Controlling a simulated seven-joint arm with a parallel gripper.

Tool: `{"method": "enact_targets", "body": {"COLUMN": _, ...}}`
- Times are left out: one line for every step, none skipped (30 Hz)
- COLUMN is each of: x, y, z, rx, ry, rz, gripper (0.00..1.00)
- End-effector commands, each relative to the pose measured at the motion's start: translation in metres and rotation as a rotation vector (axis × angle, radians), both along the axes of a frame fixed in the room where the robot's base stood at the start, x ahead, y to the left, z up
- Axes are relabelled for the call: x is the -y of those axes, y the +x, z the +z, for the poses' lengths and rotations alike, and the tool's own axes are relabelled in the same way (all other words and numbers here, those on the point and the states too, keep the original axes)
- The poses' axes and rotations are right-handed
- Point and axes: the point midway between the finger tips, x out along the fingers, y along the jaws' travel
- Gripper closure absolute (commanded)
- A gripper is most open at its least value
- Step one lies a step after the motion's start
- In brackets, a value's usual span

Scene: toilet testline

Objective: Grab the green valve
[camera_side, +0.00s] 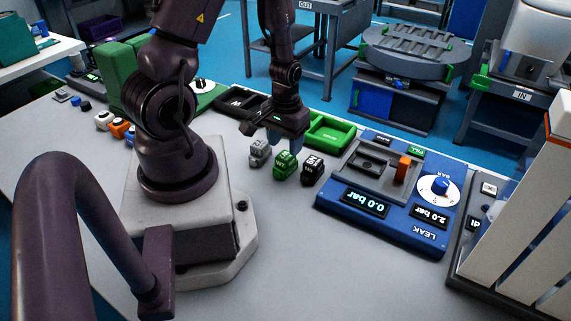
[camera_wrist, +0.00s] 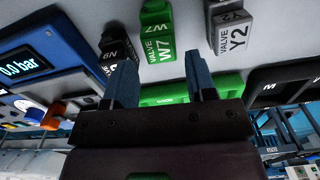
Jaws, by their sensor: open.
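The green valve (camera_side: 285,164), marked W7, stands on the table in a row between a grey valve (camera_side: 260,152) and a black valve (camera_side: 312,168). In the wrist view the green valve (camera_wrist: 157,40) shows between and beyond the two blue fingertips, with the grey valve (camera_wrist: 231,30), marked Y2, to the right and the black valve (camera_wrist: 118,45) to the left, partly hidden by a finger. My gripper (camera_side: 271,138) is open and empty, above and behind the row in the side view. It also shows in the wrist view (camera_wrist: 160,80). I see no contact with the green valve.
A green tray (camera_side: 328,133) and a black tray (camera_side: 243,100) lie behind the valves. A blue leak tester (camera_side: 390,195) with a dial and displays reading 0.0 bar and 2.0 bar stands right of them. The table in front of the valves is clear.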

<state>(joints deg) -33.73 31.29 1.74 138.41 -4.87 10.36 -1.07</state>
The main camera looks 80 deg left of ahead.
Motion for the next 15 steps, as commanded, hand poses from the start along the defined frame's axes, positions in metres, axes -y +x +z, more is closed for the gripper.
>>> {"method": "enact_targets", "body": {"x": 0.000, "y": 0.000, "z": -0.003, "rx": -0.002, "ry": -0.001, "rz": 0.000, "gripper": 0.49}}
{"method": "enact_targets", "body": {"x": 0.000, "y": 0.000, "z": -0.004, "rx": -0.002, "ry": -0.001, "rz": 0.000, "gripper": 0.49}}
{"method": "enact_targets", "body": {"x": 0.000, "y": 0.000, "z": -0.006, "rx": -0.001, "ry": -0.001, "rz": 0.000, "gripper": 0.49}}
{"method": "enact_targets", "body": {"x": 0.000, "y": 0.000, "z": -0.007, "rx": -0.001, "ry": -0.001, "rz": 0.000, "gripper": 0.49}}
{"method": "enact_targets", "body": {"x": 0.000, "y": 0.000, "z": -0.009, "rx": -0.001, "ry": -0.001, "rz": 0.000, "gripper": 0.49}}
{"method": "enact_targets", "body": {"x": 0.000, "y": 0.000, "z": -0.012, "rx": -0.002, "ry": -0.001, "rz": 0.000, "gripper": 0.49}}
{"method": "enact_targets", "body": {"x": 0.001, "y": -0.001, "z": -0.016, "rx": -0.003, "ry": -0.003, "rz": 0.000, "gripper": 0.49}}
{"method": "enact_targets", "body": {"x": 0.001, "y": 0.000, "z": -0.019, "rx": -0.003, "ry": -0.003, "rz": 0.000, "gripper": 0.49}}
{"method": "enact_targets", "body": {"x": 0.001, "y": 0.000, "z": -0.025, "rx": -0.004, "ry": -0.003, "rz": 0.000, "gripper": 0.49}}
{"method": "enact_targets", "body": {"x": 0.001, "y": 0.000, "z": -0.030, "rx": -0.004, "ry": -0.003, "rz": 0.000, "gripper": 0.49}}
{"method": "enact_targets", "body": {"x": 0.001, "y": 0.000, "z": -0.034, "rx": -0.002, "ry": -0.003, "rz": 0.000, "gripper": 0.49}}
{"method": "enact_targets", "body": {"x": 0.001, "y": -0.001, "z": -0.040, "rx": -0.003, "ry": -0.004, "rz": 0.000, "gripper": 0.49}}
{"method": "enact_targets", "body": {"x": 0.001, "y": 0.000, "z": -0.043, "rx": -0.003, "ry": -0.003, "rz": 0.000, "gripper": 0.49}}
{"method": "enact_targets", "body": {"x": 0.001, "y": 0.000, "z": -0.047, "rx": -0.004, "ry": -0.003, "rz": 0.000, "gripper": 0.49}}
{"method": "enact_targets", "body": {"x": 0.000, "y": 0.000, "z": -0.050, "rx": -0.002, "ry": -0.002, "rz": 0.000, "gripper": 0.49}}
